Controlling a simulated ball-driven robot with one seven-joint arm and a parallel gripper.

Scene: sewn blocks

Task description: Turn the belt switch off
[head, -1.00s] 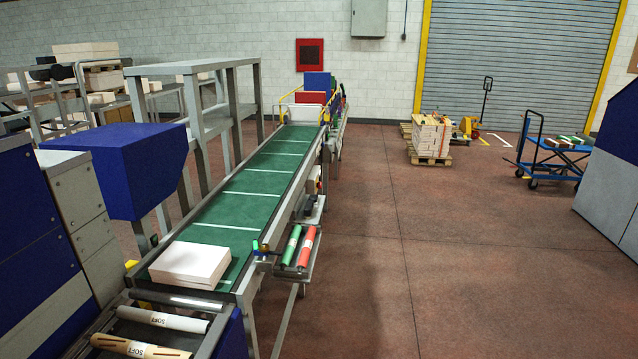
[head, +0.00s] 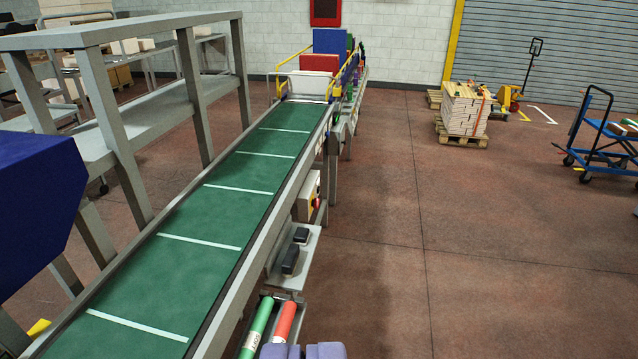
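The green conveyor belt (head: 215,218) with white cross lines runs from the lower left to the far end. At the bottom edge a blue-purple shape (head: 304,352), which seems to be the top of my gripper, just shows. Its fingers are out of view, well short of the box.
A tray with a green roll (head: 257,328) and a red roll (head: 284,322) hangs beside the belt, below a shelf with two dark blocks (head: 290,259). The floor (head: 385,255) to the right is clear up to a loaded pallet (head: 463,112) and blue cart (head: 605,145).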

